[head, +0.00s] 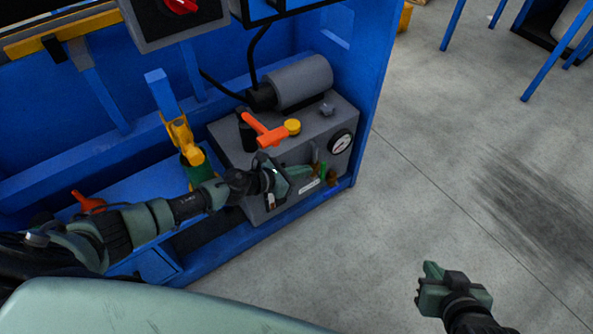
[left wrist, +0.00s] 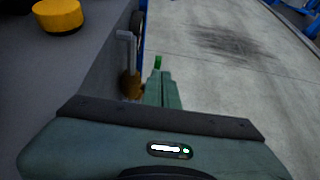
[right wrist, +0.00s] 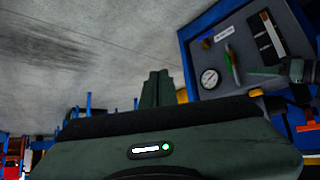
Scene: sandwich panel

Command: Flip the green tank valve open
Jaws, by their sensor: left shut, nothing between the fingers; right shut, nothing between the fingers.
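The green tank valve handle (head: 323,170) is a small upright green lever on the front of the grey tank box (head: 228,140), low beside the gauge. In the left wrist view its green tip (left wrist: 158,62) shows just beyond my fingertips; the rest is hidden behind them. It also shows in the right wrist view (right wrist: 236,76). My left gripper (head: 308,174) is shut and empty, close to the handle; I cannot tell whether it touches. My right gripper (head: 431,268) is shut and empty, out over the floor, away from the box.
A round gauge (head: 341,143) is on the box front. An orange lever (head: 265,130) and a yellow cap (head: 292,127) are on top.

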